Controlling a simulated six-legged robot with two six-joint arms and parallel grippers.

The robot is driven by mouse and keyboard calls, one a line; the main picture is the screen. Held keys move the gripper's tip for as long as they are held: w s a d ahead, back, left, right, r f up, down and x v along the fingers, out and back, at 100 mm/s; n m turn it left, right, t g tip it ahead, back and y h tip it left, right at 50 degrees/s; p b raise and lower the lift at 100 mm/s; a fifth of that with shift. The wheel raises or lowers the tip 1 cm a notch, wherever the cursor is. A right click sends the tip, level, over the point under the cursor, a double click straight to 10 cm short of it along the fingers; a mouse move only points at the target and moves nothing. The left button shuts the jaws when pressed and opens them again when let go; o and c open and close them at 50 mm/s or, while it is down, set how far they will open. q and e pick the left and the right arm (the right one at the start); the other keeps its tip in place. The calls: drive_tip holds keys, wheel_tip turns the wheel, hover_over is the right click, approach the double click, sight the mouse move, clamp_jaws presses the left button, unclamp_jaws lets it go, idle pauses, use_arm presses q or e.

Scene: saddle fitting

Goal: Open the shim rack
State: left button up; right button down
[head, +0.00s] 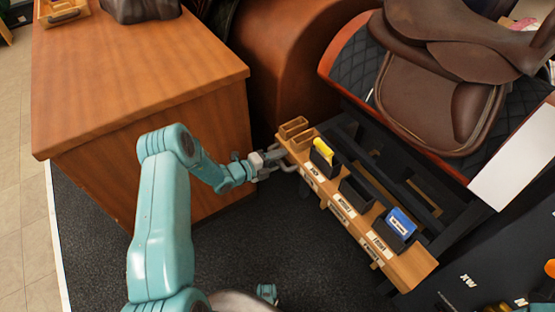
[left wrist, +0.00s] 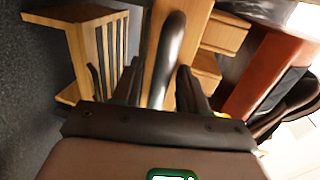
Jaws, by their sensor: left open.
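The shim rack (head: 408,268) is a long wooden piece with white labels along its front, lying diagonally right of centre in the head view. Black holders stand along it; one has a yellow-topped piece (head: 323,149) and one a blue piece (head: 400,221). A grey curved handle (head: 288,167) is at its left end, and it also shows in the left wrist view (left wrist: 170,50). My left gripper (head: 276,162) is at this handle. In the left wrist view its open fingers (left wrist: 160,86) stand on either side of the handle. Whether they touch it I cannot tell.
A wooden cabinet (head: 130,75) stands at the left, close to my left arm. A brown saddle (head: 445,85) on a dark quilted pad is behind the rack at the upper right. A white panel (head: 515,160) is at the right.

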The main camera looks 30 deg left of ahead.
use_arm(q)
clamp_jaws()
drive_tip(key=shift+v, duration=0.8)
unclamp_jaws()
drive_tip(key=shift+f, duration=0.15)
drive_tip(key=p+v, duration=0.3)
drive_tip(key=v, duration=1.3)
drive_tip(key=shift+s, duration=0.2)
